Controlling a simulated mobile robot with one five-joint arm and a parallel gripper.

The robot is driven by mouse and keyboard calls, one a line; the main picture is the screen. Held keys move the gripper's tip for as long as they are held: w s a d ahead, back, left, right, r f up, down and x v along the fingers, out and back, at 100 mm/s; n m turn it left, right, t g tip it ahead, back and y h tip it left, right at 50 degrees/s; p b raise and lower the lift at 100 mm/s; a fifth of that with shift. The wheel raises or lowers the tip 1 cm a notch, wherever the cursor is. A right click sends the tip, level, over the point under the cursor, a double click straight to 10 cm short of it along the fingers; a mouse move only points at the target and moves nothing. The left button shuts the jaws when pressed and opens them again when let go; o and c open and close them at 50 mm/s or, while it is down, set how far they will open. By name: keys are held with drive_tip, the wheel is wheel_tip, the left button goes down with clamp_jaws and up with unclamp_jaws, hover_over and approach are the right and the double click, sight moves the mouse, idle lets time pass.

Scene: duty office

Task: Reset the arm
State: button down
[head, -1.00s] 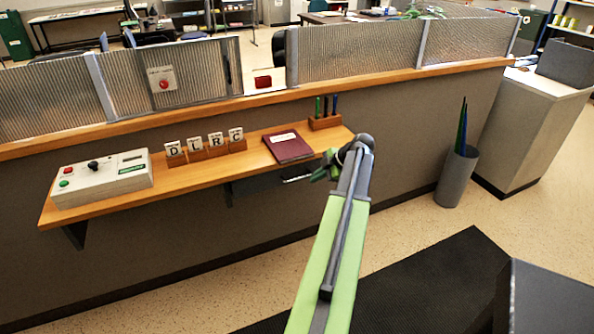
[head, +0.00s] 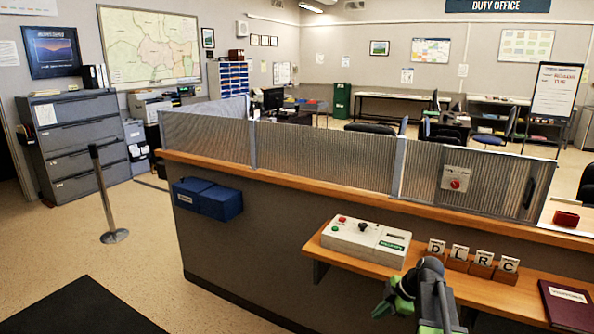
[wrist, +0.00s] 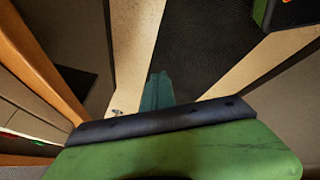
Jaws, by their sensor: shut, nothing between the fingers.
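My arm rises from the bottom edge of the head view, right of the middle, in front of the wooden shelf (head: 470,288). Its dark wrist joint and green gripper (head: 396,300) are at the near side of the shelf, below the grey control box. Whether it touches the shelf cannot be told. In the wrist view the gripper (wrist: 157,76) points away over the floor, its two fingers together with nothing between them.
The shelf bears a control box (head: 365,242), letter cards (head: 472,256) and a maroon book (head: 568,305). A partition-topped counter (head: 330,205) runs behind. Blue boxes (head: 207,199) hang on its front. A stanchion (head: 105,195) stands left. Floor (head: 150,250) and dark mat (head: 85,318) look clear.

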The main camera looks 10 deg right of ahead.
drive_tip(key=s+a+f+m+g, duration=0.1)
drive_tip(key=s+a+g, duration=0.15)
drive_tip(key=a, duration=1.25)
drive_tip(key=s+a+m+h, duration=0.2)
drive_tip(key=s+a+m, duration=0.2)
drive_tip(key=s+a, duration=0.15)
drive_tip(key=s+d+m+h, duration=0.1)
drive_tip(key=m, duration=0.3)
drive_tip(key=s+d+f+m, duration=0.1)
drive_tip(key=m, duration=0.3)
drive_tip(key=s+d+m+h, duration=0.1)
drive_tip(key=m, duration=0.2)
drive_tip(key=shift+d+f+m+g+h, duration=0.15)
drive_tip(key=shift+d+m+g+h, duration=0.15)
drive_tip(key=shift+d+m+g, duration=0.1)
